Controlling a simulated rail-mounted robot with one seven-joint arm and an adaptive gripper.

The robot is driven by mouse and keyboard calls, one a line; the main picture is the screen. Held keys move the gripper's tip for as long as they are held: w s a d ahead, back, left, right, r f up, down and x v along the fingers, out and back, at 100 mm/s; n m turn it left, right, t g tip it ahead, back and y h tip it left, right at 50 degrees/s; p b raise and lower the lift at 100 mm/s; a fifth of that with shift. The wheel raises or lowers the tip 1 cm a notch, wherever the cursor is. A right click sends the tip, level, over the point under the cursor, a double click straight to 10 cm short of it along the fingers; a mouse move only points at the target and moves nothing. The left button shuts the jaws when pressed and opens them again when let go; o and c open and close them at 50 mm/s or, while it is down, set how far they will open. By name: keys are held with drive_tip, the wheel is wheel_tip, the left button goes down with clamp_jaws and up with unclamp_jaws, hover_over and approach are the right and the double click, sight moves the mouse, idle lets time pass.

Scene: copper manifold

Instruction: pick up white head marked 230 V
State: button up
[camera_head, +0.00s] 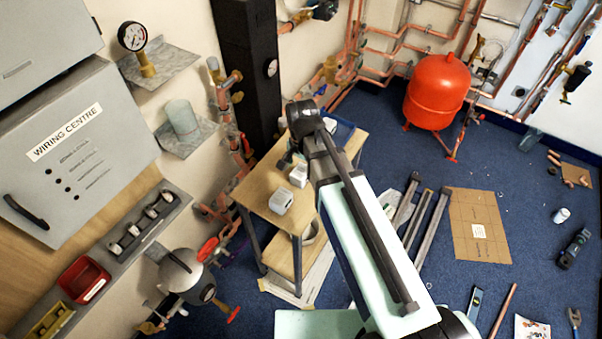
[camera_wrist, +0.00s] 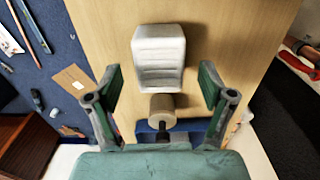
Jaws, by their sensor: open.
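A white head (camera_wrist: 158,57) with ribbed sides lies on the wooden top in the wrist view. My gripper (camera_wrist: 160,78) is open, with one finger to each side of the head's near end and nothing held. I cannot read any 230 V marking. I cannot tell which one the wrist view shows. My arm hides part of the trolley, and my fingers are not clear there.
A tan cylinder with a dark stem (camera_wrist: 161,110) stands close to the head, between my fingers. A blue item lies behind it. Wall pipework and a wiring centre box (camera_head: 75,150) flank the trolley at left. A red vessel (camera_head: 436,90) stands on the floor at right.

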drive_tip(key=shift+f, duration=1.3)
drive_tip(key=c, duration=1.5)
drive_tip(key=shift+r, duration=0.2)
